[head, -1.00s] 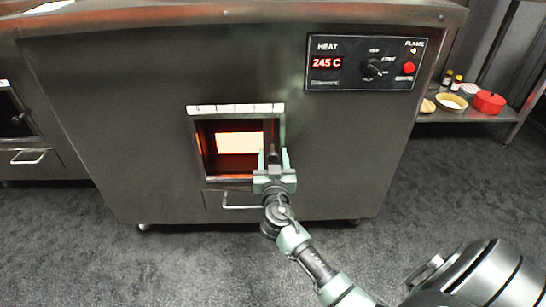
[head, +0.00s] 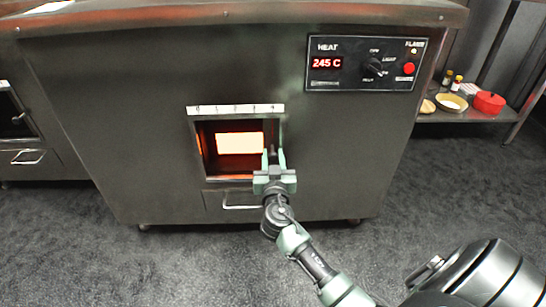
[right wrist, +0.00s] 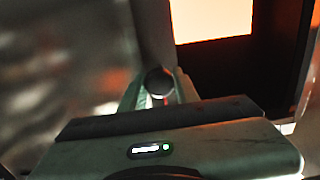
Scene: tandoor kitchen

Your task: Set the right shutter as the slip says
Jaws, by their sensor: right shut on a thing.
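The shutter opening (head: 233,180) is in the front of the dark metal oven, with a white numbered scale strip (head: 236,110) above it. Most of the opening is uncovered and glows orange inside. My right gripper (head: 274,157) is at the right edge of the opening. In the right wrist view it is shut on a round dark knob (right wrist: 159,82), which looks like the shutter's knob. The shutter panel itself is hard to make out behind the gripper. I cannot pick out a readable slip. My left gripper is not in view.
A control panel (head: 362,63) reading 245 C is at the oven's upper right. A handle (head: 240,206) is below the opening. Another oven (head: 18,130) stands at left. The carpet in front is clear.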

